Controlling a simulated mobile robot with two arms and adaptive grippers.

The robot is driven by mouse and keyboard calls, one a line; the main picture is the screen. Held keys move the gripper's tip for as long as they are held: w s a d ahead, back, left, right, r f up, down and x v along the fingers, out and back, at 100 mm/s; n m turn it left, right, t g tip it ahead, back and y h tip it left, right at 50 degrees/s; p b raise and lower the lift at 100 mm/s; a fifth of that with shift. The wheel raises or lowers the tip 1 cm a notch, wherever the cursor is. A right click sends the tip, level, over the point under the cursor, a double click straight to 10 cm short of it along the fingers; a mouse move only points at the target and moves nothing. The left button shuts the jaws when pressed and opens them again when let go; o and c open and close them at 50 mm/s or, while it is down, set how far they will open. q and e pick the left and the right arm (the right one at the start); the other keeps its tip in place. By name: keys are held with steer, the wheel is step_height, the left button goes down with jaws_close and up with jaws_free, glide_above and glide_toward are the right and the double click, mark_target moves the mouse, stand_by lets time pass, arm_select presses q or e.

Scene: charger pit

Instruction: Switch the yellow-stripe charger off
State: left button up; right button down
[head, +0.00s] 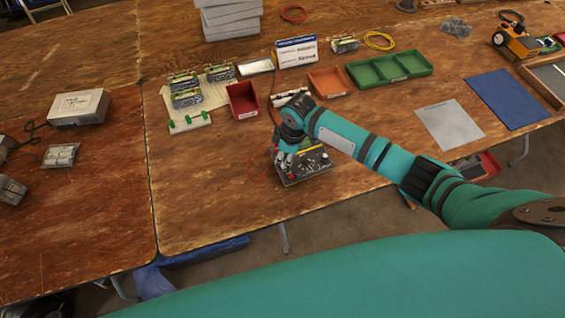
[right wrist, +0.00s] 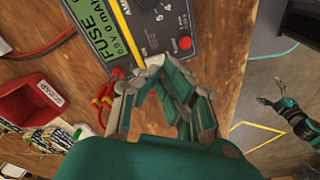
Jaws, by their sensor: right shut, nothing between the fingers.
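A dark charger-like unit (head: 303,166) stands near the front edge of the wooden table. The right wrist view shows its dark face (right wrist: 165,25) with a green display reading "FUSE", a marked dial and a red button.
Red-handled leads (right wrist: 103,95) lie beside the unit. A red bin (head: 243,100), an orange tray (head: 328,82) and a green tray (head: 390,68) stand behind. A grey box (head: 78,107) is on the left table. Bare wood lies left of the unit.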

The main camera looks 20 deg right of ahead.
steer(key=shift+f+b, duration=0.8)
steer(key=shift+f, duration=0.55)
stand_by(0.7)
steer(key=shift+r, duration=0.1)
step_height(320, 180, up, 7)
steer(key=p, duration=0.7)
stand_by(0.6)
